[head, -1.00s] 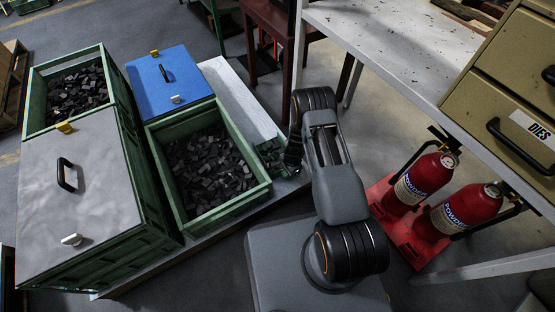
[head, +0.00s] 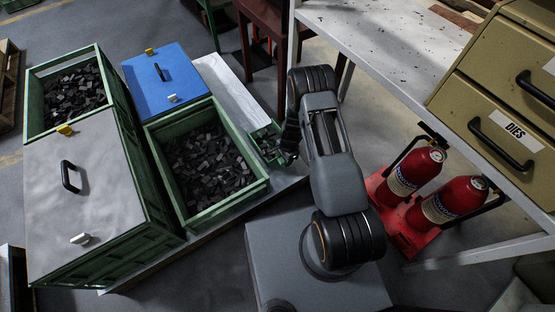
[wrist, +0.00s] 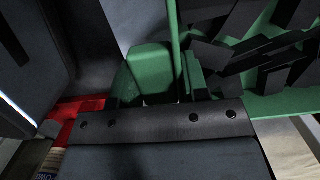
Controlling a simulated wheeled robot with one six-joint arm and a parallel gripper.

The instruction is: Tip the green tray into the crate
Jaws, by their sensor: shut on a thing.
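The green tray (head: 276,158) is small and holds dark stamped parts. It hangs just right of the open green crate (head: 230,208), outside its right rim. The crate holds many dark parts, and a blue lid covers its far part. My gripper (head: 288,147) is at the tray's right end, partly hidden by my arm. In the wrist view my gripper (wrist: 152,95) is shut on a green part of the tray (wrist: 262,106), whose dark parts show at upper right. The tray looks about level; its exact tilt is hard to tell.
A second green crate (head: 115,248) with a grey lid (head: 82,205) stands to the left. A white-grey table (head: 385,40) with tan drawers (head: 495,125) is at right. Red fire extinguishers (head: 452,203) stand below it. A dark red stool (head: 262,30) is behind.

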